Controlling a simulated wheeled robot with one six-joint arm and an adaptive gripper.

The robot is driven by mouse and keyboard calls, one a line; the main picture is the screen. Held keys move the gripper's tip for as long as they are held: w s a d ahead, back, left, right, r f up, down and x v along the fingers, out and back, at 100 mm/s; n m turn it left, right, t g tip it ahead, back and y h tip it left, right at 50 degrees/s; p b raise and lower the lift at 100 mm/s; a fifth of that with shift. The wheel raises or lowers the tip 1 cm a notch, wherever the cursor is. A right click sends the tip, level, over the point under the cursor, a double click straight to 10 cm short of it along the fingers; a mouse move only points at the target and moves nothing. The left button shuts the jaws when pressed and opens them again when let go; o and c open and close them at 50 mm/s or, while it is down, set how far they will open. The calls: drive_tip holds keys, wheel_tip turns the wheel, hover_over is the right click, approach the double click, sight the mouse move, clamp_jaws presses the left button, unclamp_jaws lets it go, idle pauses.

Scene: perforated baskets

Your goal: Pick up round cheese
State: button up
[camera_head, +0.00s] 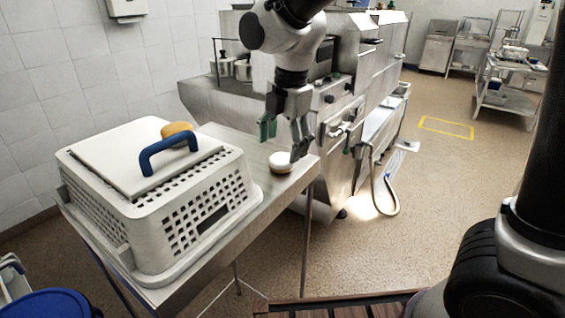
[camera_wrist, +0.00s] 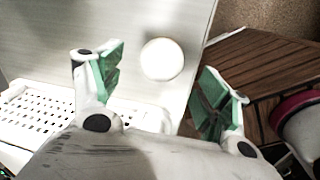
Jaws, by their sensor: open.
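The round cheese (camera_head: 281,163), a small disc with a pale top and tan side, lies flat on the metal table near its right edge. My gripper (camera_head: 285,138) is above it, fingers pointing down, open and empty. No contact is visible.
A white perforated basket (camera_head: 205,212) with a lid and blue handle (camera_head: 168,152) stands on the table's left part. A tan round object (camera_head: 176,130) lies on the lid behind the handle. Steel kitchen equipment (camera_head: 345,95) stands behind the table. The metal table (camera_head: 262,140) is bare around the cheese.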

sight(282, 158)
wheel_tip(282, 158, down, 4)
drive_tip(key=shift+w+a+f, duration=0.15)
drive_tip(key=shift+f, duration=0.1)
drive_tip(key=c, duration=1.2)
